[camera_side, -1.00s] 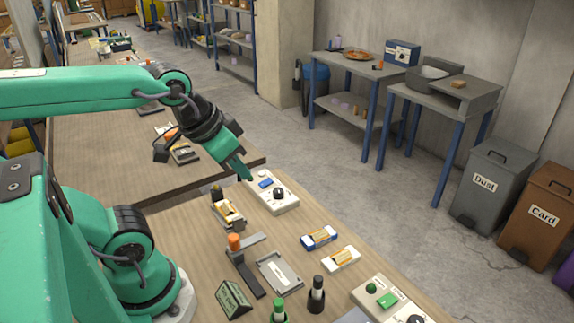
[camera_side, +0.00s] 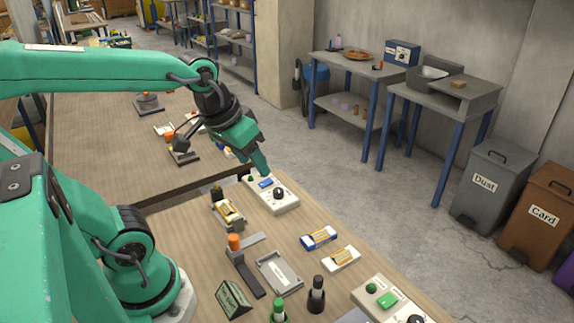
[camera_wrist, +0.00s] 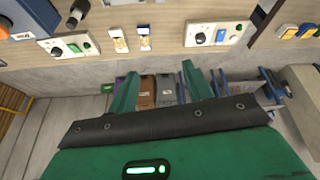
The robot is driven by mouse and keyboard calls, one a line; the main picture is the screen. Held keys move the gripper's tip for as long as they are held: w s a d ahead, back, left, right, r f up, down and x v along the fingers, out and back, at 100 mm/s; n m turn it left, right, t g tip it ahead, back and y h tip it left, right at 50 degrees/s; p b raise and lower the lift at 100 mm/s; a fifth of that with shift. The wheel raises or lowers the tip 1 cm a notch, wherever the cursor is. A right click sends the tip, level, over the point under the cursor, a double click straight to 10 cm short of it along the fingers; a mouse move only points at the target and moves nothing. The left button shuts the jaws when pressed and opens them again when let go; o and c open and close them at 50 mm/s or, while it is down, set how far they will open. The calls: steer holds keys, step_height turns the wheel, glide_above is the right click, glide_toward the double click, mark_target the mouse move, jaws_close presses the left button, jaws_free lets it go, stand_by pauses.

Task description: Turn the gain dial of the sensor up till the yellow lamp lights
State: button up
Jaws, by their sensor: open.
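A white sensor box (camera_side: 284,206) with a black dial (camera_side: 279,192), a blue part and a green lamp (camera_side: 250,179) lies at the far end of the bench. My gripper (camera_side: 264,170) is above this box's far part, apart from the dial. In the wrist view my gripper (camera_wrist: 159,69) is open and empty, fingers spread wide.
A second white box (camera_side: 366,292) with a dial and green button lies at the near right.

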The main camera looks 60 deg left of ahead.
steer(key=w+a+f+n+g, duration=0.2)
steer(key=w+a+f+n, duration=0.3)
steer(key=w, duration=0.4)
steer(key=n+g, duration=0.3)
steer(key=n, duration=0.2)
glide_above(278, 190)
step_height(278, 190, down, 8)
steer(key=shift+d+f, duration=0.15)
steer(key=shift+a+f, duration=0.2)
steer(key=shift+f, duration=0.1)
steer(key=shift+f, duration=0.1)
steer(key=shift+f, duration=3.75)
steer(key=c, duration=1)
steer(key=shift+o, duration=0.2)
